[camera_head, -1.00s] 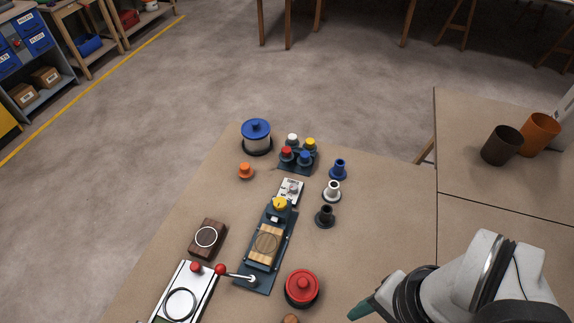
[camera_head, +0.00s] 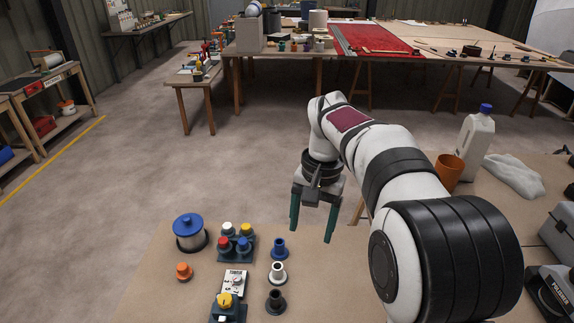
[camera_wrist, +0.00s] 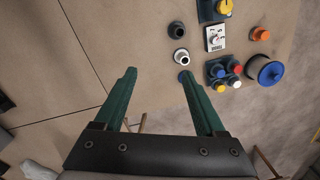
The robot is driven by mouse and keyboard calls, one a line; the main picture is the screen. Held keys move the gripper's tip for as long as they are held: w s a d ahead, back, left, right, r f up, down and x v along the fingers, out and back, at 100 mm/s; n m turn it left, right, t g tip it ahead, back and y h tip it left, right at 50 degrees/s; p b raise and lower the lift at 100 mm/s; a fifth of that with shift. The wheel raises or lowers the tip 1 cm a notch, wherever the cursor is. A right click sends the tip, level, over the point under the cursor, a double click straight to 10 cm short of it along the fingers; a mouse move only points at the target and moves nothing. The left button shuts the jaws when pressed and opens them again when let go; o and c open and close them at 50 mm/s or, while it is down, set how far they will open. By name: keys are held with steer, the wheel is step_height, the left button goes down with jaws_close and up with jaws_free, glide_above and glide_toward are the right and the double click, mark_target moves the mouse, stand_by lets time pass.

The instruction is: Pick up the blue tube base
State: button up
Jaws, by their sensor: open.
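The blue tube base (camera_head: 279,249) stands upright on the brown bench, at the far end of a short row with a white tube base (camera_head: 277,273) and a black one (camera_head: 275,301). My gripper (camera_head: 311,232) is open and empty, with green fingers pointing down. In the head view it appears above and to the right of the blue tube base. In the wrist view the blue tube base (camera_wrist: 183,76) shows by the tip of the right finger, which partly hides it. My gripper (camera_wrist: 158,72) looks clear of it there.
Left of the row is a block with several coloured knobs (camera_head: 236,246). An orange cup (camera_head: 449,172) stands at right. Bare bench lies right of the row.

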steer(key=w+a+f, duration=0.3)
steer(key=w+f, duration=0.2)
steer(key=w, duration=0.2)
steer(key=n, duration=0.1)
glide_above(279, 246)
steer(key=w, duration=0.1)
steer(key=shift+h, duration=0.4)
step_height(279, 246, down, 12)
steer(key=shift+f, duration=0.1)
step_height(279, 246, down, 8)
steer(key=shift+r, duration=0.15)
steer(key=c, duration=1.1)
